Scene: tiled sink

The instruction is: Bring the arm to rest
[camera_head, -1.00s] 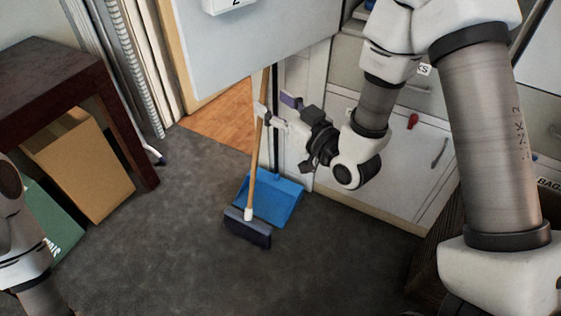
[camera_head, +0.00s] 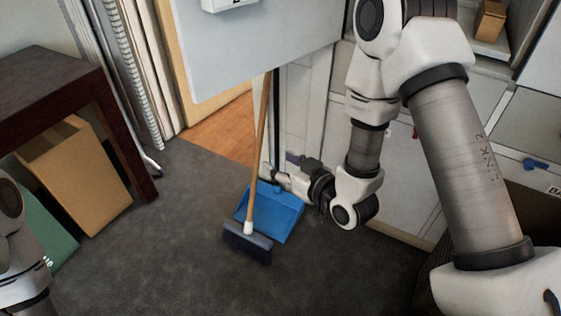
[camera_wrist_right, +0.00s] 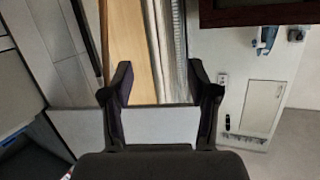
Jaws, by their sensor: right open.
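My right arm reaches in from the right in the head view. Whether a finger touches the broom handle cannot be told. My left arm (camera_head: 18,250) shows only in part at the lower left edge; its gripper is out of the picture.
A broom (camera_head: 257,150) and a blue dustpan (camera_head: 278,212) stand on the dark floor (camera_head: 170,250). A dark table (camera_head: 50,85), a cardboard box (camera_head: 85,185) and a green box (camera_head: 55,230) are at left. White cabinets (camera_head: 400,190) are behind my right arm. A grey panel (camera_head: 255,45) hangs above.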

